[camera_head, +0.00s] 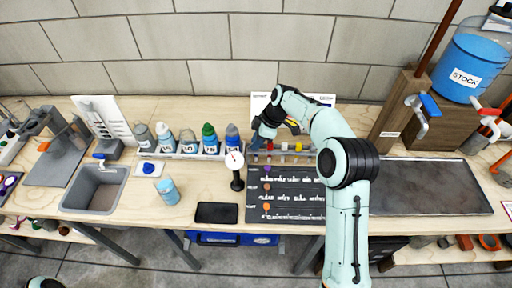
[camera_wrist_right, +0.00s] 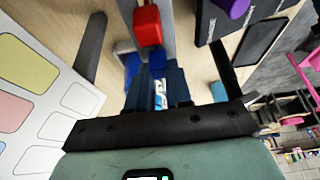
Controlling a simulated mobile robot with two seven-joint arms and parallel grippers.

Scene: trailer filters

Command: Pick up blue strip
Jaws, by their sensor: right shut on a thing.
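My right gripper (camera_head: 266,131) reaches down at the left end of a small rack (camera_head: 290,155) behind the black board. In the right wrist view its dark fingers (camera_wrist_right: 158,88) are shut on a narrow blue strip (camera_wrist_right: 158,62), whose blue end shows just beyond the fingertips. Most of the strip is hidden between the fingers, and I cannot tell whether it is clear of the rack. A red piece (camera_wrist_right: 147,24) stands close beyond it. My left gripper is out of view.
Labelled bottles (camera_head: 186,142) stand in a row to the left, near a white round-headed gauge (camera_head: 234,160). A black board (camera_head: 284,197) lies in front of the rack. A dark tray (camera_head: 430,187) is at the right, a sink (camera_head: 95,187) at the left. A phone-like black slab (camera_head: 217,213) lies near the front edge.

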